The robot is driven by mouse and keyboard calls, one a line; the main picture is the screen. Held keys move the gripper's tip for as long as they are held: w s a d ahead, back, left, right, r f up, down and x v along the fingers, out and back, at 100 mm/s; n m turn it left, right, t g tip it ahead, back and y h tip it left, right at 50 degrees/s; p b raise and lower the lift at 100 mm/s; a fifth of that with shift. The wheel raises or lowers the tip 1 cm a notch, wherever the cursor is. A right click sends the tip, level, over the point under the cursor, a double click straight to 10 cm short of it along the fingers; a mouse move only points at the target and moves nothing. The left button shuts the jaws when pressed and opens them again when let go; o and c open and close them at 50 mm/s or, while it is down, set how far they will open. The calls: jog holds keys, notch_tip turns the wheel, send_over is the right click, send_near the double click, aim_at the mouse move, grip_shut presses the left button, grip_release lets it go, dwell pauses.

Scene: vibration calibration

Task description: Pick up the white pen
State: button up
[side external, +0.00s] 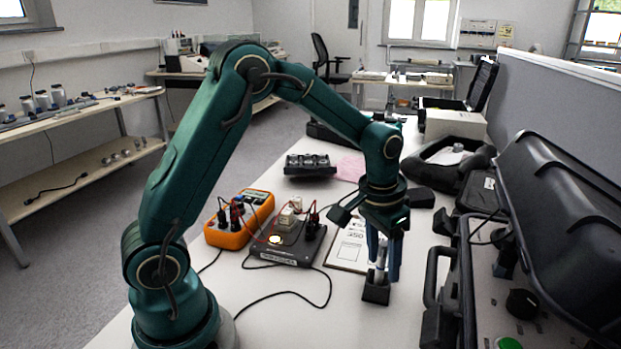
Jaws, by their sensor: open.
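The white pen (380,262) stands roughly upright in a small black holder (376,291) on the white table. My gripper (384,268) points down over it, with its blue fingers around the upper part of the pen. The jaws are open. Part of the pen is hidden by the fingers, and I cannot tell whether they touch it.
An orange multimeter (240,218) and a dark device (285,240) with cables lie left of the holder. A printed sheet (346,247) lies behind it. An open black case (560,250) stands close on the right. The table's front is clear except for a cable.

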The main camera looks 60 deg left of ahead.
jog(key=shift+w+f, duration=0.1)
jog(key=shift+f, duration=0.5)
jog(key=shift+c, duration=0.3)
grip_shut()
jog(key=shift+r, duration=0.1)
